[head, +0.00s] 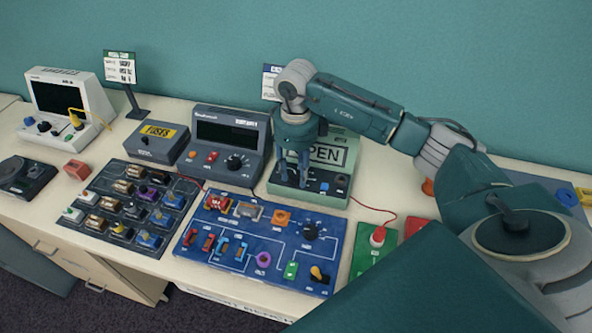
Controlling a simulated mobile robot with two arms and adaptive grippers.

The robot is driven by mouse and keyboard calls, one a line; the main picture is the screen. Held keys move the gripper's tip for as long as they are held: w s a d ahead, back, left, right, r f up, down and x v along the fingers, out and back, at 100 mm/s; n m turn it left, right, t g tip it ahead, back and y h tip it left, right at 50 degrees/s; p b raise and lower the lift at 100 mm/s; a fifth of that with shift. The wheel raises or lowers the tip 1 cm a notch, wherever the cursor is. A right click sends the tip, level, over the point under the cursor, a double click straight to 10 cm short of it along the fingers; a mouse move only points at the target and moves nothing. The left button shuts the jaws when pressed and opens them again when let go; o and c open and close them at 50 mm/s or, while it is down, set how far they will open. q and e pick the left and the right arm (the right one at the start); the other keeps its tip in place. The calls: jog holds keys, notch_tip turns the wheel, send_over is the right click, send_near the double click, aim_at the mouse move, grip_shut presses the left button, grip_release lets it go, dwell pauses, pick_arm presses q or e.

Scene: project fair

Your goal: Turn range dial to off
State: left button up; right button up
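A dark grey bench meter (227,146) stands at the back of the table. A black round dial (235,162) with white marks around it is on its front; I cannot read its setting. Another black knob (311,231) is on the blue board in front. No label lets me tell which is the range dial. My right gripper (292,178) points down in front of a pale green device (338,180) whose display reads "OPEN". Its two fingers look apart with nothing between them, and they hide the device's left part. My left gripper is not in view.
A blue circuit board (215,262) and a dark component board (105,232) lie in front. A fuse box (157,142) and a white oscilloscope-like unit (67,105) stand to the left. A red wire (372,207) runs to a green block (365,258). My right arm covers the right side.

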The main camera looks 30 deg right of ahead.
jog(key=c, duration=0.6)
jog(key=shift+o, duration=0.2)
jog(key=shift+m, duration=0.4)
jog(key=shift+m+b, duration=0.65)
jog(key=shift+m, duration=0.35)
jog(key=shift+m+b, duration=0.6)
jog(key=shift+m, duration=1.5)
jog(key=o, duration=1.2)
